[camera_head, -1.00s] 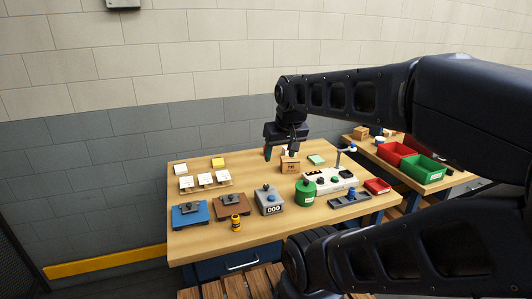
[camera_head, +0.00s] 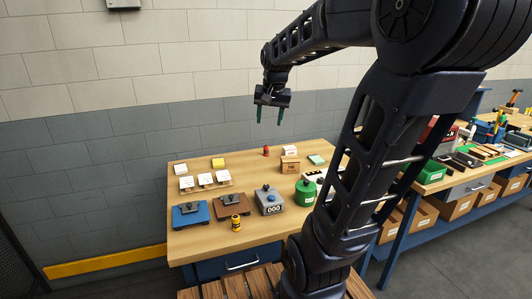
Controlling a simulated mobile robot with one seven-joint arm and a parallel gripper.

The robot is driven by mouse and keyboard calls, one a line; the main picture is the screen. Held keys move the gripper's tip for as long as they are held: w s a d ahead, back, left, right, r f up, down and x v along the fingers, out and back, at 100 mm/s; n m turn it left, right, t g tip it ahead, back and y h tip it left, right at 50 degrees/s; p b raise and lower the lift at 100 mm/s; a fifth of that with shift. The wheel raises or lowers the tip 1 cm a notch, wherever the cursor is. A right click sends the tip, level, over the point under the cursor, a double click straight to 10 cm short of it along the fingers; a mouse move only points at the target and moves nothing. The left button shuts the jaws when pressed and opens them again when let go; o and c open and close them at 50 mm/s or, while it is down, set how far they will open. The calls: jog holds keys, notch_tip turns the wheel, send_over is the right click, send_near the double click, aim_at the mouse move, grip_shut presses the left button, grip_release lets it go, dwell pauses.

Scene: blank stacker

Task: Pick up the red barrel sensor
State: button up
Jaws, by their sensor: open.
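The red barrel sensor (camera_head: 266,150) is a small upright red piece at the back middle of the wooden table (camera_head: 190,247), left of a cardboard box. My gripper (camera_head: 269,116) is open and empty, its two fingers pointing down. In the picture it hangs above the red piece, well apart from it, against the grey wall.
A cardboard box (camera_head: 290,165) stands just right of the red piece. A green round container (camera_head: 306,192), a grey counter box (camera_head: 269,201), a yellow-black cylinder (camera_head: 236,223), and blue (camera_head: 190,214) and brown (camera_head: 229,206) plates stand nearer. The tabletop around the red piece's left is bare.

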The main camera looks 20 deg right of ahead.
jog(key=w+d+m, duration=0.3)
jog(key=w, duration=1)
jog(key=m+g, duration=0.3)
jog(key=m, duration=0.7)
send_over(266, 146)
notch_tip(266, 146, down, 25)
jog(key=shift+r, duration=0.15)
jog(key=shift+w+d+f, duration=0.1)
jog(key=shift+w+f, duration=0.15)
jog(key=shift+f, duration=5.45)
jog(key=c, duration=1.1)
jog(key=shift+o, duration=0.2)
jog(key=shift+r, duration=0.15)
